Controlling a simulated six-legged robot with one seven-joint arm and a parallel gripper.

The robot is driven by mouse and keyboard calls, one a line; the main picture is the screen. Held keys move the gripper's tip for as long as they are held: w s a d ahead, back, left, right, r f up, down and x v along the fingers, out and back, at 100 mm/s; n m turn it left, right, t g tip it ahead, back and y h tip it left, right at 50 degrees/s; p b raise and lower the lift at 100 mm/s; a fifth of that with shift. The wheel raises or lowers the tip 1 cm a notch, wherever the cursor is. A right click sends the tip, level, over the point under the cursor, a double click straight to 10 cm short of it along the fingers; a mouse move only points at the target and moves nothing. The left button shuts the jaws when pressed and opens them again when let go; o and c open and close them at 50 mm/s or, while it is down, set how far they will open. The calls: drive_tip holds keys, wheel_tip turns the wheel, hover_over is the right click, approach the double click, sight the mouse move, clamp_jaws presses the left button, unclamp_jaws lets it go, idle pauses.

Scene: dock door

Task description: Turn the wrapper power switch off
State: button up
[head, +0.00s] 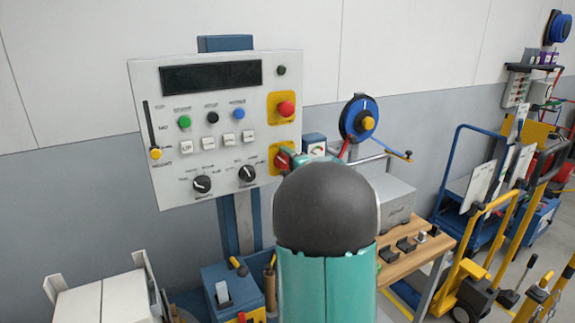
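A light grey control panel (221,178) on a blue post faces me at left centre. Near its lower right corner is a red rotary switch (282,160) on a yellow plate, apparently the wrapper power switch. Its right side is partly covered, and its exact setting is too small to read. My arm, a dark round joint on a teal link, rises in front, just right of and below the switch. My gripper is mostly hidden behind this joint. A small dark part beside the switch may belong to it. I cannot tell whether it touches the switch.
A red mushroom button (286,108) sits on another yellow plate above the switch. Black knobs (202,185), coloured buttons and a yellow-ended slider (155,153) share the panel. A blue reel (356,118), a wooden bench (430,246) and carts (478,262) stand to the right.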

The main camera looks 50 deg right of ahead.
drive_tip(key=v, duration=1.4)
